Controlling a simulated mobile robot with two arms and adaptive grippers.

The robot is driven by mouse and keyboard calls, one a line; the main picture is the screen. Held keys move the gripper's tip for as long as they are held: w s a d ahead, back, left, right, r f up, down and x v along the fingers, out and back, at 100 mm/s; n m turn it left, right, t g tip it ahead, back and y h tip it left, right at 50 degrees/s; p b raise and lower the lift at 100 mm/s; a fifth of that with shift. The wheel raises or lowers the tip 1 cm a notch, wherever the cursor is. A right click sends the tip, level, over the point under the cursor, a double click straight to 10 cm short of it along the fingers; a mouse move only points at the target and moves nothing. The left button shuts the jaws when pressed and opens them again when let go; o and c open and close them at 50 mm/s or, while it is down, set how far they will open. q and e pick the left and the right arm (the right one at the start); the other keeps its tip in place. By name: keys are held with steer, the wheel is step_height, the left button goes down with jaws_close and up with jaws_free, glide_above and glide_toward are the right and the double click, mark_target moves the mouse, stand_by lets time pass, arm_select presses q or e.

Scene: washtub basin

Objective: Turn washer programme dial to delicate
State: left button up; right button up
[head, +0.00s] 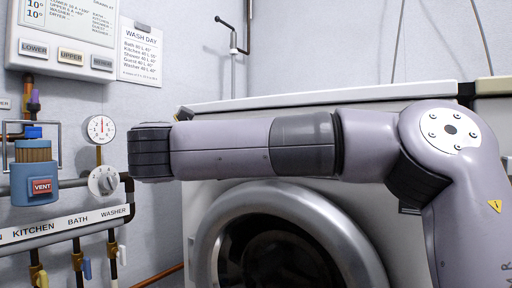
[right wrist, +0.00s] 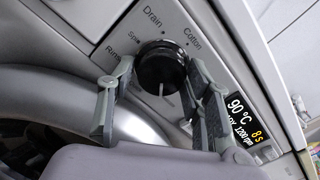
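The washer programme dial (right wrist: 163,66) is a round black knob on the washer's light control panel in the right wrist view. A pale line on it points down in the picture. Labels around it read Drain, Cotton and Rinse, with one partly readable as Spin; others are hidden behind my fingers. My right gripper (right wrist: 160,72) has its two fingers spread, one on each side of the dial. I cannot tell whether they touch it. In the head view my right arm crosses the washer (head: 208,215) and hides its panel. My left gripper is not in view.
A lit display (right wrist: 246,120) beside the dial reads 90 °C, 1200 rpm, 8 s. The round washer door (head: 215,250) lies below my arm.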

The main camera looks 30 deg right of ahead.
steer(key=shift+o, duration=1.4)
steer(key=shift+r, duration=0.1)
steer(key=v, duration=1.2)
